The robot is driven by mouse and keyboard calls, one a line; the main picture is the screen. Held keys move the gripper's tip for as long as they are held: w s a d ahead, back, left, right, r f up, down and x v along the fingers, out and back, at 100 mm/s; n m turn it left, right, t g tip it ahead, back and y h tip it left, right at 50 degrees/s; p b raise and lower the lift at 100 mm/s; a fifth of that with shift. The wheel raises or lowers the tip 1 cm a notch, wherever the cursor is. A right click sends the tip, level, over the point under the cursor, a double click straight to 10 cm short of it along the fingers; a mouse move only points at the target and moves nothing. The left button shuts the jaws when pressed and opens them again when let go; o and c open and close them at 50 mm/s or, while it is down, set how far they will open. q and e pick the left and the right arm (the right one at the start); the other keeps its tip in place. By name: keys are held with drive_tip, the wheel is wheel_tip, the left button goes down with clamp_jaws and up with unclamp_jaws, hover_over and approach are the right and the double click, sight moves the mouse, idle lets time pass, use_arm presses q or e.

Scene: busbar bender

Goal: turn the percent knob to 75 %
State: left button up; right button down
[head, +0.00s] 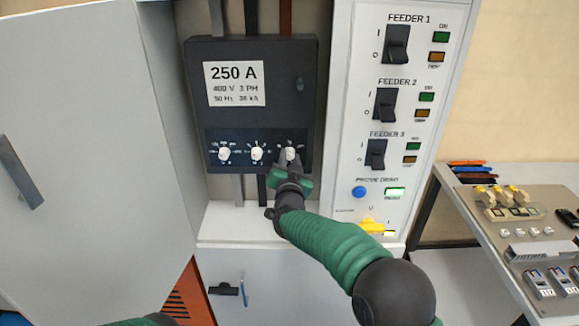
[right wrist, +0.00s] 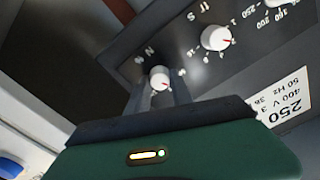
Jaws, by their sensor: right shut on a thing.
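A black breaker box (head: 305,60) marked 250 A carries a row of three small white knobs with dial marks: a left knob (head: 224,153), a middle knob (head: 257,153) and a right knob (head: 290,152). My right gripper (head: 289,163) is at the right knob, coming from below. In the right wrist view its two fingers are shut on this knob (right wrist: 160,76), which shows a red pointer mark. The middle knob (right wrist: 216,37) stands free beside it. The dial print is too small to tell which knob is percent. My left gripper is not in view.
The feeder panel (head: 345,110) with black switches, a blue button (head: 358,191) and a yellow part (head: 372,226) stands close to the right of my right gripper. An open cabinet door (head: 90,120) is on the left. A bench with parts (head: 505,235) is at the far right.

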drive_tip(key=m+b, duration=0.3)
drive_tip(key=m, duration=0.1)
drive_tip(key=shift+f, duration=0.2)
drive_tip(key=shift+m+b, duration=0.55)
drive_tip(key=shift+m, duration=0.45)
drive_tip(key=c, duration=1.1)
unclamp_jaws()
drive_tip(key=shift+r, duration=0.1)
drive_tip(key=shift+s, duration=0.1)
drive_tip(key=s+b, duration=0.1)
drive_tip(key=s, duration=1.5)
drive_tip(key=shift+s, duration=0.3)
